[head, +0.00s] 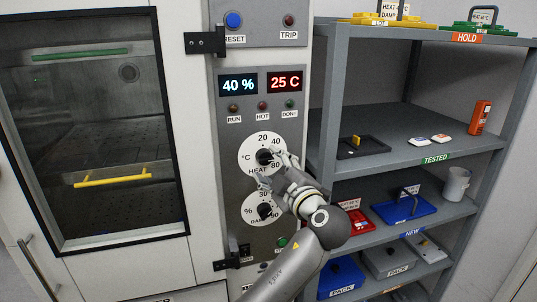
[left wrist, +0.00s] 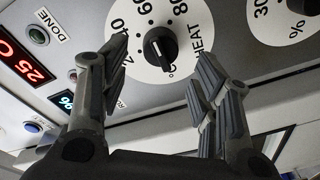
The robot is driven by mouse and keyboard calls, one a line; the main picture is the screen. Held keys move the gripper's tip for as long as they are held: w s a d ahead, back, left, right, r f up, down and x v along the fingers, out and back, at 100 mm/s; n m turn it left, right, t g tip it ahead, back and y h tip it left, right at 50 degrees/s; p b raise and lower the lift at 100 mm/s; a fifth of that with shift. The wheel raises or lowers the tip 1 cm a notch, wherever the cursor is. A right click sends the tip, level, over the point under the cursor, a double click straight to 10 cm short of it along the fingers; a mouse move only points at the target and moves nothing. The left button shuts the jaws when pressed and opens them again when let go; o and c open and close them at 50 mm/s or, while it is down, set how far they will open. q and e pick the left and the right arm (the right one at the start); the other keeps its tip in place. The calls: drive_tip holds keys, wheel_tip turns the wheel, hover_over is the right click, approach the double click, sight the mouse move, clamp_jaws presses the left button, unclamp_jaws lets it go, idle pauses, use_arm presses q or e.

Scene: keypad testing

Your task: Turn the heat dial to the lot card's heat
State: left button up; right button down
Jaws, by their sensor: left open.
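The heat dial (head: 250,143) is a white disc with numbers and a black knob (head: 264,156), on the grey panel. The red display (head: 286,82) above it reads 25 C. My left gripper (head: 276,168) is open at the dial, its fingers partly covering the disc. In the left wrist view the black knob (left wrist: 160,47) shows between the two spread fingers (left wrist: 160,72); I cannot tell whether they touch it. A lot card (head: 389,18) stands on a yellow tray and another card (head: 484,16) on a green tray; their small print is hard to read. My right gripper is out of view.
The damp dial (head: 252,209) sits just below, close under my left gripper. The blue display (head: 238,85) reads 40 %. The chamber with a glass door (head: 100,130) is left. Grey shelves (head: 340,90) with trays stand right of the panel.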

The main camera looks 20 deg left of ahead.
sight(267, 161)
use_arm(q)
drive_tip(key=x, duration=0.2)
drive_tip(key=shift+w+a+r+p, duration=0.1)
drive_tip(key=shift+w+a+p, duration=0.05)
drive_tip(key=shift+w+p, duration=0.2)
drive_tip(key=shift+w+a, duration=0.3)
drive_tip(key=shift+a, duration=0.05)
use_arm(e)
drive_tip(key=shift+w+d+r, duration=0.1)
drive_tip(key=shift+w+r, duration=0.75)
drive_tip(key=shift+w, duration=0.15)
